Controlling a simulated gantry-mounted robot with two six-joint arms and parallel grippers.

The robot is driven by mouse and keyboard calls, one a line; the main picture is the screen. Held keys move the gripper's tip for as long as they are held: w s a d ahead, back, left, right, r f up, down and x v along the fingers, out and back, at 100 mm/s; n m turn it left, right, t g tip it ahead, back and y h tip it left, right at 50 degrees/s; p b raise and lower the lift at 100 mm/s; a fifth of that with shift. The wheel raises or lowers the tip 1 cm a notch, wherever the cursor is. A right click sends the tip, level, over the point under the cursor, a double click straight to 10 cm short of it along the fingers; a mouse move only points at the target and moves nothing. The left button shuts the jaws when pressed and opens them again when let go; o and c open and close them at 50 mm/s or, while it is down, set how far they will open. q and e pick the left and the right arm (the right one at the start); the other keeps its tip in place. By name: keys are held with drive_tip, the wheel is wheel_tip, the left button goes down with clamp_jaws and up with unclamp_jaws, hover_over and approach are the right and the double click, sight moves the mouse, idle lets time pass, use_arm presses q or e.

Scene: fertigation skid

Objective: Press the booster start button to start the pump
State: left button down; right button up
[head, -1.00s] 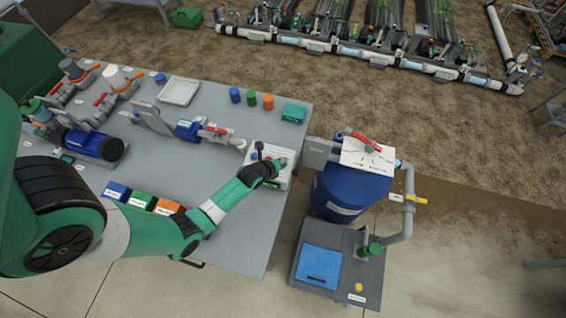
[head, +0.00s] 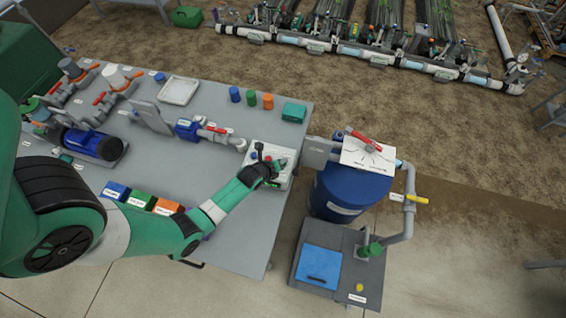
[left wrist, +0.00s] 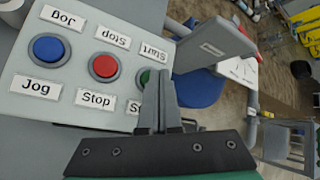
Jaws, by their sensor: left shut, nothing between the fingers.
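The button box (head: 258,150) is a pale panel at the right edge of the grey bench in the head view. In the left wrist view its panel (left wrist: 62,84) carries a blue Jog button (left wrist: 48,48), a red Stop button (left wrist: 104,67) and a green Start button (left wrist: 147,75). My left gripper (head: 274,172) is over the box, shut and empty. In the left wrist view the shut fingers (left wrist: 160,78) stand at the Start button and hide part of it and its label. I cannot tell whether they touch it. My right gripper is not in view.
A grey box (head: 317,152) and a blue tank (head: 338,197) stand just right of the bench, with a red-handled valve board (head: 368,154) above. Blue, green and orange bins (head: 141,199) lie under my left arm. Pipe fittings and a white tray (head: 179,91) occupy the bench.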

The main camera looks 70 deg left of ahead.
use_arm(q)
drive_tip(key=shift+f, duration=0.4)
idle(0.5)
idle(0.3)
drive_tip(key=shift+r+p, duration=0.6)
drive_tip(key=shift+r, duration=0.2)
wheel_tip(320, 180, up, 5)
drive_tip(key=p, duration=0.5)
drive_tip(key=shift+r, duration=0.1)
idle(0.5)
